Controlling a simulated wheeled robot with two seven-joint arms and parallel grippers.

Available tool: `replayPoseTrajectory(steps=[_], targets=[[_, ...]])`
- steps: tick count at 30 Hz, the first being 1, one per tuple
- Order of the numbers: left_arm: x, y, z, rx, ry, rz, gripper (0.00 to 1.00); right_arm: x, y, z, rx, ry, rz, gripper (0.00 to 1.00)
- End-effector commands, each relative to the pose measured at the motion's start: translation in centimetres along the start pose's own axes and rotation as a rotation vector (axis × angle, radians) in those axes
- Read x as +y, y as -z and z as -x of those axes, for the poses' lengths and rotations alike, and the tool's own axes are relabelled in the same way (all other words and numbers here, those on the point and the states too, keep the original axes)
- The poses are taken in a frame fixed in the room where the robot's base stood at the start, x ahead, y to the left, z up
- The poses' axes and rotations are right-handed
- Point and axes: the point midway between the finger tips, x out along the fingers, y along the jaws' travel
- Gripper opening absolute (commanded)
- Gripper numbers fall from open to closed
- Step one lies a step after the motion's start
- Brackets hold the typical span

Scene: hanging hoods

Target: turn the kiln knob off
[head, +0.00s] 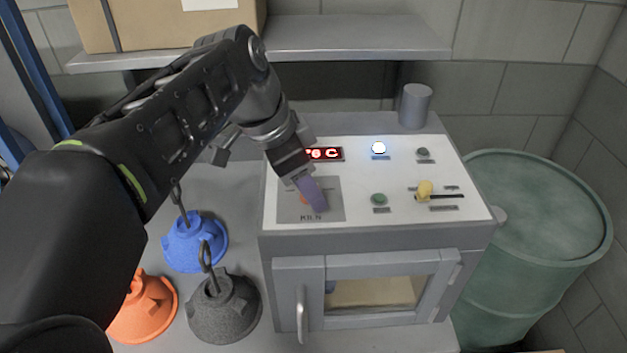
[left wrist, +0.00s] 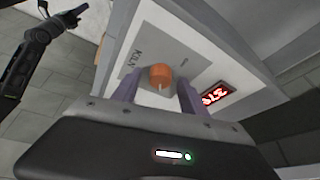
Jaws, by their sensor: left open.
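The kiln (head: 390,240) is a grey box with a white sloped control panel. Its orange knob (left wrist: 160,76) sits on a grey plate lettered KILN. In the head view my left gripper mostly hides the knob (head: 303,199). My left gripper (head: 316,206) is open over that plate. In the left wrist view its two purple fingers (left wrist: 158,92) stand on either side of the knob; I cannot tell whether they touch it. A light pointer mark shows on the knob. A dark gripper of my right arm (left wrist: 72,16) shows small at the upper left of the wrist view.
A red display (head: 326,154), a lit lamp (head: 378,148), a green button (head: 379,199) and a yellow knob (head: 425,190) are on the panel. Blue (head: 194,243), orange (head: 146,308) and dark grey hoods (head: 224,309) are at left. A green drum (head: 535,235) stands right; a shelf (head: 345,38) is above.

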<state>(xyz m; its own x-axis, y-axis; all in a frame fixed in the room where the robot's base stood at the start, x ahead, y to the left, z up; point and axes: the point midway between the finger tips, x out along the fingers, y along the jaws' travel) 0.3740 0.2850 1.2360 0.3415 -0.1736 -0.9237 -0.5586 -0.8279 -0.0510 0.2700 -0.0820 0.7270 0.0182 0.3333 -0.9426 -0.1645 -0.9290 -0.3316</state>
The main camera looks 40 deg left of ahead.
Motion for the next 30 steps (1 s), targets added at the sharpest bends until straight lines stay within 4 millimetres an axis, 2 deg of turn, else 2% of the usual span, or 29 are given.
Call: replayPoseTrajectory(steps=[5,23,30], targets=[[0.00,0.01,0.03,0.000,0.000,0.000,0.50,-0.01,-0.02,0.00,0.000,0.000,0.000,0.00],[-0.03,0.01,0.05,0.000,0.001,0.000,0.00,0.00,-0.01,0.01,0.000,0.000,0.000,0.00],[-0.04,0.00,0.06,-0.001,0.002,0.002,0.00,0.00,-0.01,-0.01,0.000,0.000,0.000,0.00]])
